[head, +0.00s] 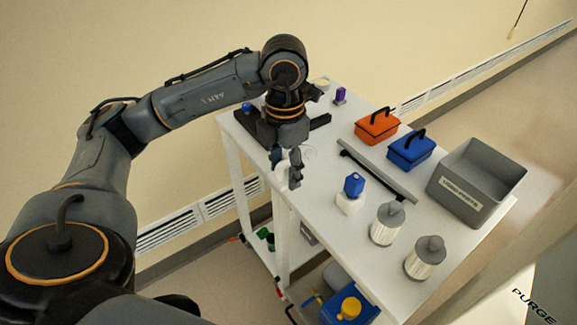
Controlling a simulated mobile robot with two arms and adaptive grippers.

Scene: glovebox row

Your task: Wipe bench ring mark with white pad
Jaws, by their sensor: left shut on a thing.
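My left gripper (286,170) reaches down over the near left part of the white bench top (325,185). It is shut on a white pad (283,167), which shows only as a small pale patch between the dark fingers. I cannot tell whether the pad touches the bench. A faint pale ring mark (309,152) shows on the bench just right of the gripper, partly hidden by it. My right gripper is not in view.
A white bottle with a blue cap (351,193), a grey bar (375,170) and two metal canisters (386,224) stand to the right. Orange (377,127) and blue (408,151) caddies and a grey bin (456,187) line the far side. A purple item (340,95) stands at the back.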

